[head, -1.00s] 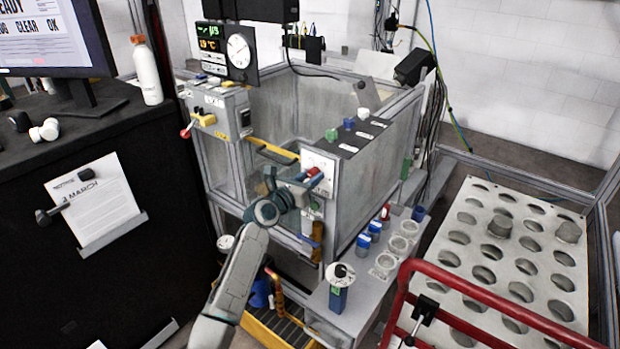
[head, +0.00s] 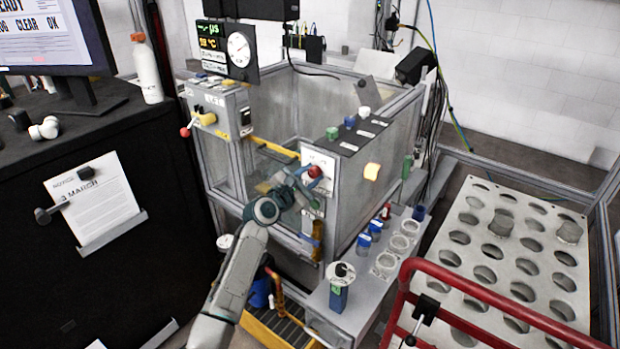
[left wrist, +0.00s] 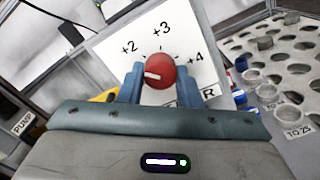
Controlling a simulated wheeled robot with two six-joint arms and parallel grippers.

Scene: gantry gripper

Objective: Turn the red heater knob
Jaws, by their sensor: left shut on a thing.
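The red heater knob (head: 315,171) sits on a white panel (head: 324,158) on the front of the grey tank frame. In the left wrist view the red knob (left wrist: 161,68) lies between the two blue fingers of my left gripper (left wrist: 160,84), which is shut on it. Its white mark points left in that view. The white dial plate (left wrist: 190,50) around it reads +2, +3 and +4. In the head view my left gripper (head: 306,177) reaches the knob from the lower left and hides part of the panel. My right gripper is not in view.
A grey control box (head: 215,110) with a red-tipped lever stands left of the tank. A display with a round gauge (head: 238,49) is above. A shelf (head: 363,298) with cups and a red rail (head: 490,300) lie to the right.

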